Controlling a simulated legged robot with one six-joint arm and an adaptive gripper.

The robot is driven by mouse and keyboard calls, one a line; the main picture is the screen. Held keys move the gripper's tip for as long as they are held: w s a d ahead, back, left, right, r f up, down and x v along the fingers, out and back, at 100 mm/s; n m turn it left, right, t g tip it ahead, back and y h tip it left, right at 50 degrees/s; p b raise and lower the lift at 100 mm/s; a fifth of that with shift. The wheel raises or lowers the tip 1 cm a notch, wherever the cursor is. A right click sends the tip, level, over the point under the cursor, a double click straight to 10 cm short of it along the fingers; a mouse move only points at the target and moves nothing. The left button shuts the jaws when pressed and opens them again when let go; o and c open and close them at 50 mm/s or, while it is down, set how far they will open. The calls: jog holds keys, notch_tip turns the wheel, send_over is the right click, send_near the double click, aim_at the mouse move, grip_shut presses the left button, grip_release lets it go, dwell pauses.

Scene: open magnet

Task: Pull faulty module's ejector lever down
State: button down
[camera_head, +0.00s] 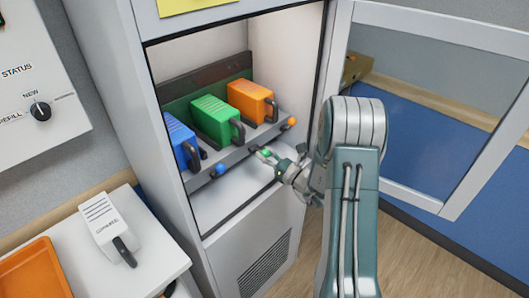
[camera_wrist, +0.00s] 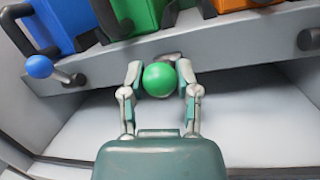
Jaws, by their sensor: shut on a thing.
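Three modules sit in a row in the open cabinet: blue (camera_head: 179,143), green (camera_head: 212,120) and orange (camera_head: 250,101), each with a dark handle. The shelf front carries ejector levers with ball knobs: a blue knob (camera_head: 220,170), a green knob (camera_wrist: 160,79) and an orange knob (camera_head: 291,121). My gripper (camera_head: 268,158) is at the green knob below the green module. In the wrist view its two fingers (camera_wrist: 160,84) are shut on the green knob from both sides. The frames do not show which module is faulty.
The cabinet's glass door (camera_head: 420,90) stands open at the right. A white spare module (camera_head: 107,229) and an orange tray (camera_head: 35,272) lie on the side table (camera_head: 150,262). A control panel with a dial (camera_head: 40,111) is at the left. The space below the shelf is clear.

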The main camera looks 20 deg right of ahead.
aim_at(265, 150)
jog(key=shift+f+n+t+y, duration=0.3)
jog(key=shift+f+t+y, duration=0.6)
jog(key=shift+t, duration=0.6)
jog(key=shift+c, duration=1.8)
grip_release()
jog(key=shift+r, duration=0.1)
notch_tip(265, 150, up, 10)
jog(key=shift+w+f, duration=0.1)
